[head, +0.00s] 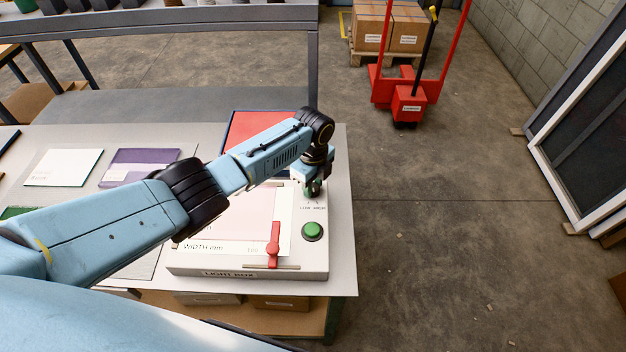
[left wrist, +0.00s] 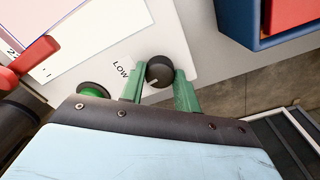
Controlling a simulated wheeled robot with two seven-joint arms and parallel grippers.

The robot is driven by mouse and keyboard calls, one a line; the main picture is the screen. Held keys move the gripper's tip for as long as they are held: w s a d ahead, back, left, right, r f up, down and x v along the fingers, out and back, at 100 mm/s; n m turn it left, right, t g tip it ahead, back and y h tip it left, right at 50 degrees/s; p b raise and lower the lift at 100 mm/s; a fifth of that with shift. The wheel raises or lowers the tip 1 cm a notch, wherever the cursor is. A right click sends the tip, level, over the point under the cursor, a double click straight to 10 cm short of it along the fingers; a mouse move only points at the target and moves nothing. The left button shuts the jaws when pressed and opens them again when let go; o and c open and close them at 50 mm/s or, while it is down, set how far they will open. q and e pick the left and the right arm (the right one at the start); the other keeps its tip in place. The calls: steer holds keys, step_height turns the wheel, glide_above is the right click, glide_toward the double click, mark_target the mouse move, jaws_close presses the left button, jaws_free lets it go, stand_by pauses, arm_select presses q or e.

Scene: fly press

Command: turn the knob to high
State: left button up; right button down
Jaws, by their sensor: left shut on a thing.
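The light box (head: 200,262) is a white box on the table, with LOW and HIGH printed near its right back corner. The black knob (left wrist: 159,72) shows in the left wrist view, between the two green fingers of my left gripper (left wrist: 160,88). Its pale pointer line points down and left, and LOW is printed to its left. My left gripper (head: 313,190) reaches down onto the box's back right corner in the head view and is shut on the knob. My right gripper is not in view.
A green button (head: 312,231) sits in front of the knob. A red slider (head: 273,244) stands to the left of the button. A blue-edged red tray (head: 236,128) lies behind the box. Booklets, one of them purple (head: 150,160), lie on the table to the left.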

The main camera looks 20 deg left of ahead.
mark_target(313, 187)
arm_select(q)
steer(key=shift+n+p, duration=0.6)
steer(key=shift+n, duration=1.7)
steer(key=shift+w, duration=0.1)
steer(key=o, duration=1)
steer(key=shift+c, duration=0.2)
step_height(313, 187, up, 14)
steer(key=p, duration=0.1)
steer(key=shift+f, duration=0.25)
steer(key=shift+f, duration=0.1)
